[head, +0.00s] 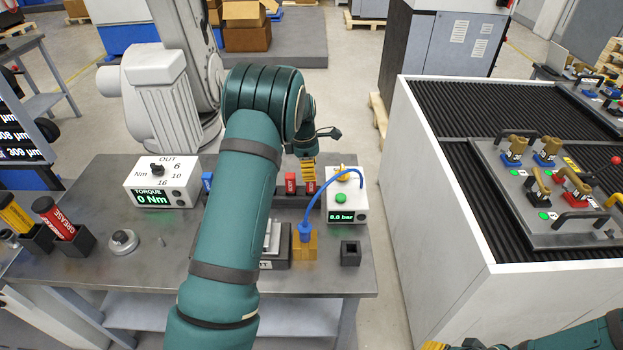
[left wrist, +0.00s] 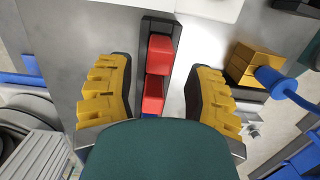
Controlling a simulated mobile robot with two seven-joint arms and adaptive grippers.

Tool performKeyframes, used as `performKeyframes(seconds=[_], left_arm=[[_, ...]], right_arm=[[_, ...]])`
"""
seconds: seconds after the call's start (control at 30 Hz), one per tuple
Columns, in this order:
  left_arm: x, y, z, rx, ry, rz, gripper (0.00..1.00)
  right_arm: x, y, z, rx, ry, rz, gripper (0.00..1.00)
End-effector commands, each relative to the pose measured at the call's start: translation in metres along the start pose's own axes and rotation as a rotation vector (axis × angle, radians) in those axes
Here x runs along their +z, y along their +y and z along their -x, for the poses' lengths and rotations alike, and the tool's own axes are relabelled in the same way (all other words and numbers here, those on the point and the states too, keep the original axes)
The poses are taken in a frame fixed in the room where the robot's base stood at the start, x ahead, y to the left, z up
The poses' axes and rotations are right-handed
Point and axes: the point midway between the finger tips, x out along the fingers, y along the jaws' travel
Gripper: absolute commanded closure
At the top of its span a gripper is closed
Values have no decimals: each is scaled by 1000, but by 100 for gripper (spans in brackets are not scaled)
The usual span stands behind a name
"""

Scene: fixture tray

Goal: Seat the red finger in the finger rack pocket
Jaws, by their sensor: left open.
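Two red fingers stand in a row in the dark finger rack (head: 290,202) in the head view: one red finger (head: 291,183) and another red finger (head: 311,187). In the left wrist view the red fingers (left wrist: 160,54) (left wrist: 153,94) sit along the rack (left wrist: 152,26), with a sliver of blue below them. My left gripper (head: 308,173) is open and empty above the rack; its yellow fingers lie either side of the row in the left wrist view (left wrist: 156,92). My left arm hides the rack's middle. My right gripper (head: 436,345) is only partly visible at the bottom edge.
A blue piece (head: 207,182) stands left of my arm. A pressure box (head: 347,206) with a blue hose and a brass block (head: 304,246) are close on the right. A torque box (head: 163,182) stands left. A black socket (head: 350,253) is near the front right.

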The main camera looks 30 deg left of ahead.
Motion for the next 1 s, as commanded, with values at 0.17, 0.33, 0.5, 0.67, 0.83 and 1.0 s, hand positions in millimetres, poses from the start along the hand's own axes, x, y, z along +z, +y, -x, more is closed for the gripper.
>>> performKeyframes(seconds=[0.17, 0.33, 0.5, 0.67, 0.83, 1.0], left_arm=[[1, 0, 36, 3, -2, 0, 48], [0, 0, 58, 3, -1, 0, 48], [0, 0, 66, 1, 0, 0, 48], [0, 0, 66, 0, 0, 1, 48], [0, 0, 66, 0, 0, 0, 48], [0, 0, 66, 0, 0, 0, 48]], right_arm=[[0, 0, 0, 0, 0, 0, 56], [0, 0, 0, 0, 0, 0, 56], [0, 0, 0, 0, 0, 0, 56], [0, 0, 0, 0, 0, 0, 56], [0, 0, 0, 0, 0, 0, 56], [0, 0, 0, 0, 0, 0, 56]])
